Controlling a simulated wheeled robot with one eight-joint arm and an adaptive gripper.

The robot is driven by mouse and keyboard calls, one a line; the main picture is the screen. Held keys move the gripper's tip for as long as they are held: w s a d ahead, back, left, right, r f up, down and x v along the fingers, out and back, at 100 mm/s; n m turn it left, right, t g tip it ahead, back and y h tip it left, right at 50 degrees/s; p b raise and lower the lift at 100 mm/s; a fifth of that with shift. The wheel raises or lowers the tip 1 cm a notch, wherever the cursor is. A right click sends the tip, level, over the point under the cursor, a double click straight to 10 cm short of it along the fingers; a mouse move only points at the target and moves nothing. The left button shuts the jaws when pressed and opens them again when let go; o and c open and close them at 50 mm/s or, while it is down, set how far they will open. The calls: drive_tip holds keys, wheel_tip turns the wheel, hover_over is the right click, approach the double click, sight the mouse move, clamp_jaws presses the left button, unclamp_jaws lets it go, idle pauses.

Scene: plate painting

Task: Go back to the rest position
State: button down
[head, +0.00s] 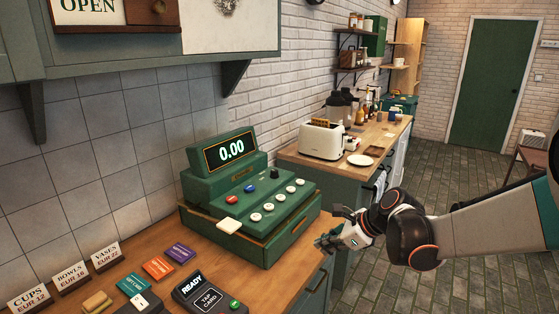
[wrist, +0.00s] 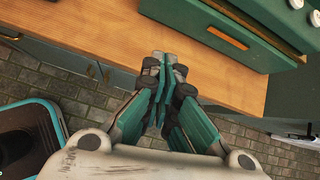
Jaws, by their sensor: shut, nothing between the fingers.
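My gripper (head: 333,240) is at the right end of the wooden counter, close to the right front corner of the green cash register (head: 250,205). In the wrist view my gripper (wrist: 164,62) has its fingers together with nothing between them. It is over the counter's front edge (wrist: 110,45), and the register's drawer front (wrist: 225,38) is just beyond it. I cannot tell whether the fingertips touch the counter. My arm reaches in from the right in the head view. The register display reads 0.00.
A card reader (head: 208,296), coloured cards (head: 158,268) and price signs (head: 72,277) are on the counter at left. A second counter behind holds a toaster (head: 321,140) and a white plate (head: 360,160). Tiled floor (head: 440,200) is open toward the green door (head: 494,85).

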drive_tip(key=s+d+r+n+h, duration=0.1)
drive_tip(key=s+r+n+h, duration=0.1)
drive_tip(key=s+n, duration=0.5)
drive_tip(key=s+d+r+n+t+h, duration=0.1)
drive_tip(key=s+d+r+n+h, duration=0.1)
drive_tip(key=s+n, duration=0.6)
drive_tip(key=s+d+r+n+h, duration=0.2)
drive_tip(key=s+n, duration=0.6)
drive_tip(key=s, duration=0.3)
drive_tip(key=shift+d+r+t+h, duration=0.2)
drive_tip(key=shift+r+t+h, duration=0.1)
drive_tip(key=shift+r+t, duration=0.1)
